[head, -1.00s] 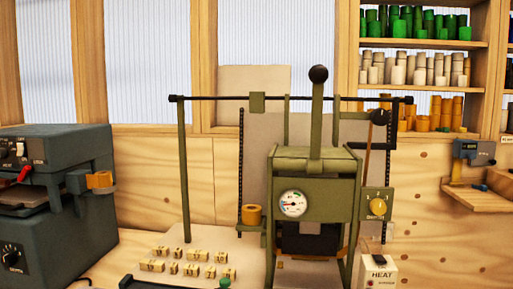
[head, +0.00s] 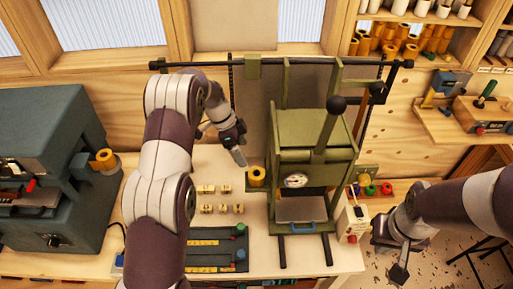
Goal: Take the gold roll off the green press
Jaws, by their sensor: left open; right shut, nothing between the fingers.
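The green press (head: 310,165) stands on the worktop, with a dial gauge on its front and a black-knobbed lever on top. The gold roll (head: 257,175) sits upright on a small holder at the press's left side. My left gripper (head: 240,157) is open and empty, just left of the roll and apart from it, pointing down and right. My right gripper (head: 399,268) is shut and empty, low at the right, beyond the worktop's right edge.
A dark grey-blue press (head: 50,165) at left carries another gold roll (head: 105,158). Several brass type blocks (head: 222,208) lie on the worktop left of the press. A dark tray (head: 215,255) lies at the front. A heat box (head: 352,223) stands at the right edge.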

